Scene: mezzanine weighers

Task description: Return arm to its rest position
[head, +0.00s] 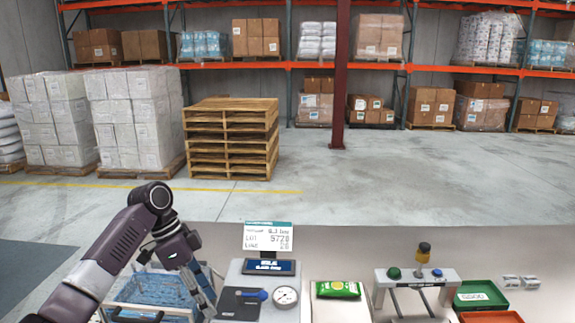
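My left arm comes in from the left, bends at a dark joint and reaches down over the near counter. My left gripper (204,294) points down between a blue wire-rimmed basket (128,291) and a grey weighing scale (237,275). It is apart from the green packet. Its fingertips are small and partly cut by the lower edge, so I cannot tell whether it is open or shut. No held thing shows clearly. My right arm and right gripper are not in the view.
A green packet (338,289) lies on a pale board. Right of it stand a grey frame with knobs (447,275), a green tray (480,307) and a red tray (490,318). Pallets (231,139) stand beyond the counter.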

